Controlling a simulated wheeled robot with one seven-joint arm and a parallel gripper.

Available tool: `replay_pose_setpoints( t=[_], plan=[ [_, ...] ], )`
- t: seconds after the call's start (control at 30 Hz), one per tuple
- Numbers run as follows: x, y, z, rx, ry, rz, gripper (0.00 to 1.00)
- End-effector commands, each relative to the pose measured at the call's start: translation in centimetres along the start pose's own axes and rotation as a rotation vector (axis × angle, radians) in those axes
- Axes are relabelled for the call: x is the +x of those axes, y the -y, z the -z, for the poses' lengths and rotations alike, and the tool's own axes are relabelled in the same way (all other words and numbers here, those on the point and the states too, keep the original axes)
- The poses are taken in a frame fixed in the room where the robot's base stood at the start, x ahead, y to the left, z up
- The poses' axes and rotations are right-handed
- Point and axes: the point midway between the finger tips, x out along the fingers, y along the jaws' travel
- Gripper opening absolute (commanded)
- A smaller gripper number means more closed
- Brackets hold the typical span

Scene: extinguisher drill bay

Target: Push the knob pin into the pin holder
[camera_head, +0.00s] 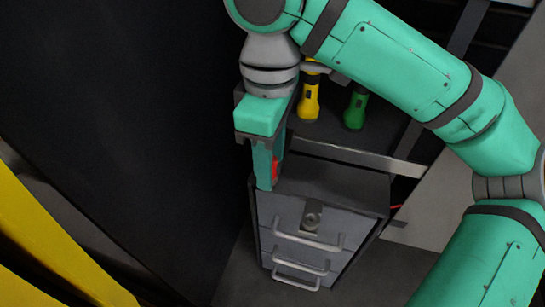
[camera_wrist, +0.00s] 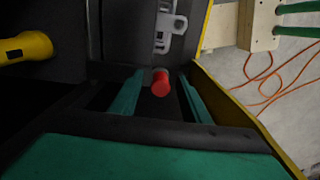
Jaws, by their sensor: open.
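My teal gripper (camera_head: 266,180) points down at the top left edge of a grey drawer cabinet (camera_head: 335,186). A red knob pin (camera_wrist: 160,83) shows between its two open fingers in the wrist view, with dark gaps on both sides. Part of the red pin (camera_head: 276,167) also shows beside a finger in the head view. What supports the pin is hidden. A small metal fitting with a round boss (camera_head: 311,219), perhaps the pin holder, is on the upper drawer front. In the wrist view, pale metal hardware (camera_wrist: 166,30) lies beyond the pin; I cannot tell whether it is the same fitting.
A yellow flashlight (camera_head: 309,98) and a green flashlight (camera_head: 355,107) stand on a dark shelf behind the cabinet. Drawer handles (camera_head: 308,240) stick out in front. A large dark panel (camera_head: 130,120) fills the left. An orange cord (camera_wrist: 265,78) lies on the floor.

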Motion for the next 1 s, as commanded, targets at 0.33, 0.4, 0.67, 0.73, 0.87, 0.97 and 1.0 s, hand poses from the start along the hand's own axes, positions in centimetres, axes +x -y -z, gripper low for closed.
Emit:
replay_pose_setpoints(
  t=[0.33, 0.4, 0.67, 0.73, 0.87, 0.97, 1.0],
  plan=[
    [-3.3, 0.0, 0.2, -0.003, 0.001, -0.002, 0.42],
    [-4.7, -0.1, 0.1, 0.000, 0.001, -0.004, 0.42],
    [-8.9, -0.2, 0.0, 0.004, 0.001, -0.002, 0.42],
    [-9.6, -0.2, 0.0, 0.004, 0.001, -0.001, 0.42],
    [-10.5, -0.2, 0.0, 0.003, 0.001, -0.001, 0.42],
    [-10.8, -0.2, 0.0, 0.002, 0.000, 0.000, 0.42],
    [-10.8, -0.2, 0.0, 0.002, 0.000, 0.000, 0.42]
  ],
)
